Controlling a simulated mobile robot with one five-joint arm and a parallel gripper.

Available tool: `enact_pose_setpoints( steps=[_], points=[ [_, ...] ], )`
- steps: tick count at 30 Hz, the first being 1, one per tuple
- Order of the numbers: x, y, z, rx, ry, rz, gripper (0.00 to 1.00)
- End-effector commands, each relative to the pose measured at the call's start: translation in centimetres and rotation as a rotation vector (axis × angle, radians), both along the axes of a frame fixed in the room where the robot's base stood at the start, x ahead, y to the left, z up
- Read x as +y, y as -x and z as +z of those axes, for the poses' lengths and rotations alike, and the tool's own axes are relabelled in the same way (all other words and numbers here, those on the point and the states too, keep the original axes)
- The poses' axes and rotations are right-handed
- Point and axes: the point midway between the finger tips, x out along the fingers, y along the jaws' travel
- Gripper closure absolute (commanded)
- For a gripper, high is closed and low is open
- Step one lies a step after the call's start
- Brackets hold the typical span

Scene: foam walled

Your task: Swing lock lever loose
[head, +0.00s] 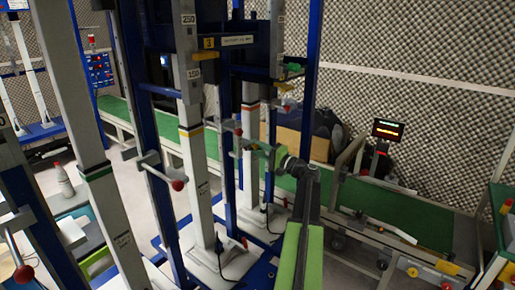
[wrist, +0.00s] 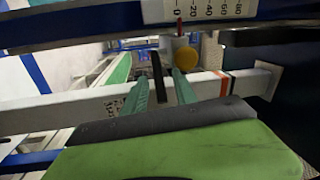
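My gripper (head: 240,138) reaches leftward from my green arm, among the upright columns in the middle of the head view. In the wrist view, the two teal fingers of my gripper (wrist: 162,80) are spread apart. A thin black bar (wrist: 158,78) shows in the gap between them; I cannot tell whether it is the lock lever or whether a finger touches it. A yellow ball knob (wrist: 186,61) is just beyond the right fingertip. In the head view, a lever with a red ball knob (head: 178,185) sticks out from a column left of my gripper.
White columns (head: 196,165) and blue posts (head: 151,140) crowd the left and middle. Another red-knobbed lever (head: 289,106) sits above my gripper. A green conveyor (head: 385,212) with a display (head: 388,130) behind it lies to the right. A grey foam wall (head: 430,50) closes the back.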

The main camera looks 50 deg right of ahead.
Motion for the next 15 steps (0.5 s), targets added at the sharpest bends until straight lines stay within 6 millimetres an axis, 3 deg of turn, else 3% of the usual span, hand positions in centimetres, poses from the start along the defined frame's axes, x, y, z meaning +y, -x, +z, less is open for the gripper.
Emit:
enact_pose_setpoints(
  steps=[8,15],
  points=[
    [0.07,-0.19,0.01,0.0,0.0,0.001,0.67],
    [0.09,-0.2,0.01,0.0,0.0,0.001,0.99]
  ],
)
